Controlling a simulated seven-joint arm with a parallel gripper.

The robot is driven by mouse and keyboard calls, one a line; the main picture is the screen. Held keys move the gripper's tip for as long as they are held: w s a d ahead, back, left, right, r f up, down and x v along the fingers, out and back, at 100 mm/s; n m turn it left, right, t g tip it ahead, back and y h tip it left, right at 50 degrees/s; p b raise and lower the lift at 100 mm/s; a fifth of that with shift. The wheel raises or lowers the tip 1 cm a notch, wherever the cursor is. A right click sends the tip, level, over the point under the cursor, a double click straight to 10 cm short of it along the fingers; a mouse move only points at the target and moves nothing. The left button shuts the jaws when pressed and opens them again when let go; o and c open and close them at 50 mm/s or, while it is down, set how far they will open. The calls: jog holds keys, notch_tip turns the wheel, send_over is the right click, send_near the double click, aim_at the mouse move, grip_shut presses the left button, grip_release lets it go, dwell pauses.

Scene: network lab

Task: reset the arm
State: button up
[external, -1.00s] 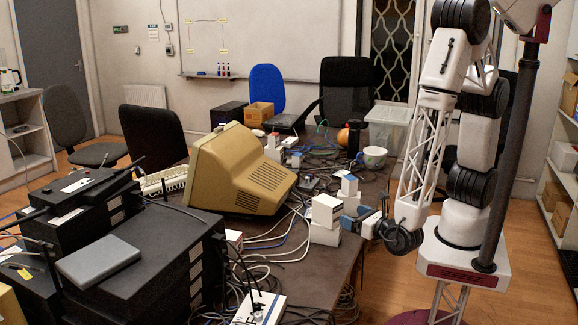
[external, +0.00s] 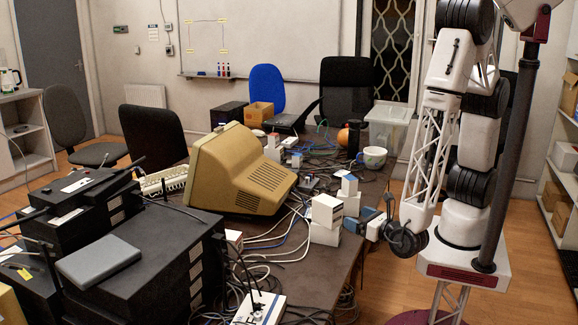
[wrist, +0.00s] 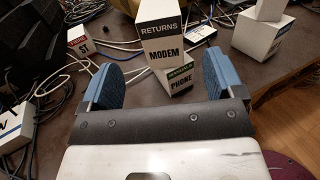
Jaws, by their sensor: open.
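My gripper (external: 374,224) is at the right edge of the dark table, low beside a stack of white boxes. In the wrist view my gripper (wrist: 165,84) is open, its two blue-padded fingers wide apart with nothing held between them. The stack also shows in the external view, with the upper box (external: 326,210) above the lower box (external: 324,235). A gap between the fingers and the stack is hard to judge.
The table (external: 290,262) is crowded with loose cables and small white boxes. A beige monitor (external: 240,170) stands left of the stack, and black equipment (external: 145,255) is piled at front left. A cup (external: 374,157) and a clear bin (external: 391,127) are farther back. Open floor lies right.

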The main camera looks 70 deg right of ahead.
jog(key=shift+w+r, duration=0.1)
jog(key=w+d+r+m+g+h, duration=0.3)
jog(key=w+d+r+m+g, duration=0.35)
jog(key=w+d+m, duration=0.2)
jog(key=s+d+r+m+g, duration=0.1)
jog(key=d+r+m+g, duration=0.25)
jog(key=d, duration=0.45)
jog(key=s+d+r+m+g, duration=0.1)
jog(key=d+r+m+g, duration=0.2)
jog(key=d+m, duration=0.3)
jog(key=s+d+r+m+g+y, duration=0.1)
jog(key=s+d+r+m+y, duration=0.8)
jog(key=s+d+r+m, duration=0.2)
jog(key=shift+s+d+r+m+y, duration=0.2)
jog(key=shift+s+d+m+y, duration=0.2)
jog(key=shift+s+d+m, duration=0.7)
jog(key=shift+w+a+m, duration=0.15)
jog(key=shift+w+m, duration=0.15)
jog(key=shift+w, duration=0.15)
